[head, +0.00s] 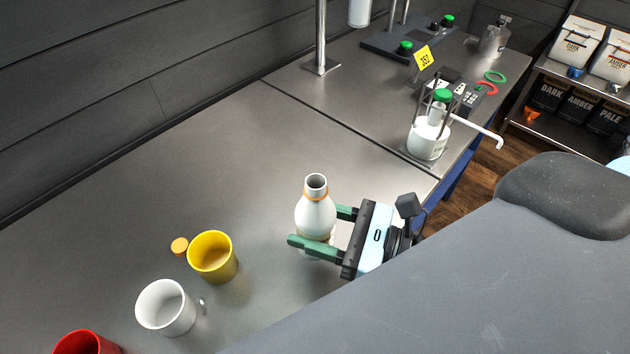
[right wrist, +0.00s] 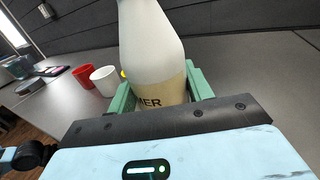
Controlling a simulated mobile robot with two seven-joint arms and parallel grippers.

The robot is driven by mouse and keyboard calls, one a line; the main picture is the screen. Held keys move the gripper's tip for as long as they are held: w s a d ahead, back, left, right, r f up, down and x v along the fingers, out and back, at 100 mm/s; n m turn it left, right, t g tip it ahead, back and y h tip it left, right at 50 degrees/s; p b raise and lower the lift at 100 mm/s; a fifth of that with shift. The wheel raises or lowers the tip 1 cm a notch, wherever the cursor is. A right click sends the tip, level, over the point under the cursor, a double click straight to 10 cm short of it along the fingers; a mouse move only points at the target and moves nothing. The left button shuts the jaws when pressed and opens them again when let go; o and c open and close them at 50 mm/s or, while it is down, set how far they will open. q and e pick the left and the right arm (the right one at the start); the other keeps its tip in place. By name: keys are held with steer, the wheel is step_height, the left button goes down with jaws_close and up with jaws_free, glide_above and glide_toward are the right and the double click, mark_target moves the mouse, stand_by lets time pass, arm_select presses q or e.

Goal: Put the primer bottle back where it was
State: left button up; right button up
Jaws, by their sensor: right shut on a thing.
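The primer bottle (head: 315,215) is white and open-topped, with an orange ring at its neck. My right gripper (head: 322,230) is shut on it, one green finger on each side of its lower part. The bottle stands about upright over the steel bench (head: 130,190); I cannot tell whether its base touches the top. In the right wrist view, the bottle (right wrist: 152,45) fills the middle between the fingers, and its tan label reads "MER". Its upper end is cut off there. My left gripper is not in view.
A small orange cap (head: 180,247) lies beside a yellow mug (head: 212,258). A white mug (head: 166,307) and a red mug (head: 86,343) are nearer. A white wash bottle (head: 428,140) and a yellow numbered sign (head: 422,57) are farther back.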

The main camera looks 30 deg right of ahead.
steer(key=w+d, duration=0.2)
steer(key=w, duration=0.2)
steer(key=w+d+f, duration=0.1)
steer(key=w+d, duration=0.1)
steer(key=w, duration=0.1)
steer(key=w+d, duration=0.3)
steer(key=w, duration=0.1)
steer(key=shift+w+f+b, duration=0.2)
steer(key=shift+w+b, duration=0.15)
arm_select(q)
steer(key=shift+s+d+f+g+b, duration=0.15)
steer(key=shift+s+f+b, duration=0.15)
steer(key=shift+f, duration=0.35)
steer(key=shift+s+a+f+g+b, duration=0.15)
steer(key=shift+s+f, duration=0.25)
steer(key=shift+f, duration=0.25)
arm_select(e)
steer(key=shift+f, duration=1.75)
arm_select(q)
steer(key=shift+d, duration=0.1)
arm_select(e)
steer(key=shift+f, duration=0.2)
steer(key=o, duration=1.1)
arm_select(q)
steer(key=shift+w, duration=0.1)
arm_select(e)
steer(key=shift+r, duration=0.1)
